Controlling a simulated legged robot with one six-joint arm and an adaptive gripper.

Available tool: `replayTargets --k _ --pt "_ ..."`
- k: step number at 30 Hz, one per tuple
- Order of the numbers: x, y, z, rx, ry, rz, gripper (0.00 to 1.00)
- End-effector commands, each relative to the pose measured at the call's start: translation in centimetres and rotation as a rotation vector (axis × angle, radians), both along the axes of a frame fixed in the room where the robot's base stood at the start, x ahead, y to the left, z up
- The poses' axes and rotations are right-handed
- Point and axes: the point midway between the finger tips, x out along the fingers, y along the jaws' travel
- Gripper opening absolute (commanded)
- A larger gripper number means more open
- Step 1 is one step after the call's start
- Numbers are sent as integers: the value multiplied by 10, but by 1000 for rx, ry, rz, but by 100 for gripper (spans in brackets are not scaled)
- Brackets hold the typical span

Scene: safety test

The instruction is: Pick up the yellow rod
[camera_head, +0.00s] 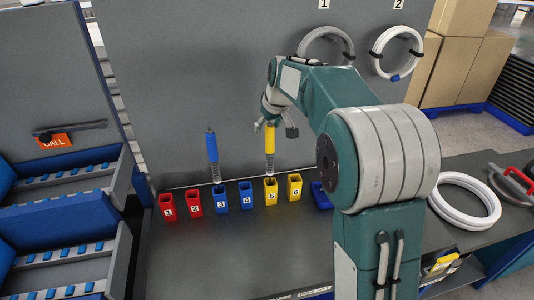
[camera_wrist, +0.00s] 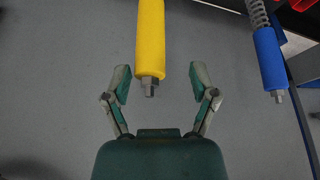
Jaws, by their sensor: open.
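The yellow rod (camera_head: 269,139) stands upright in the yellow holder marked 5 (camera_head: 270,192) in the head view. It has a yellow sleeve on top and a spring-like lower part. In the wrist view the yellow rod (camera_wrist: 150,40) reaches down from the top edge, its metal tip between my fingers. My gripper (camera_head: 275,122) is at the rod's upper end in the head view. In the wrist view my gripper (camera_wrist: 158,82) is open, with a gap on both sides of the rod.
A blue rod (camera_head: 212,147) stands in blue holder 3 (camera_head: 220,200), left of the yellow one. Red holders (camera_head: 167,207), a blue holder (camera_head: 246,195) and yellow holder 6 (camera_head: 295,187) line the row. A grey panel (camera_head: 180,80) rises behind. White rings (camera_head: 465,200) lie at right.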

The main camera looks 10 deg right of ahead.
Motion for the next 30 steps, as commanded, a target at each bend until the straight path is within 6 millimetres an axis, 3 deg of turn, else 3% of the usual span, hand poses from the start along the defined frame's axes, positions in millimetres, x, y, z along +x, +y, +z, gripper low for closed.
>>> replayTargets --k 5,12,13,18,30 --pt "10 0 -27 1 2 -1 75" --pt "12 3 -30 -1 0 -2 75" --pt "12 3 -30 -1 0 -2 71" --pt "12 3 -30 -1 0 -2 0" --pt "11 3 -28 -1 2 -1 0"
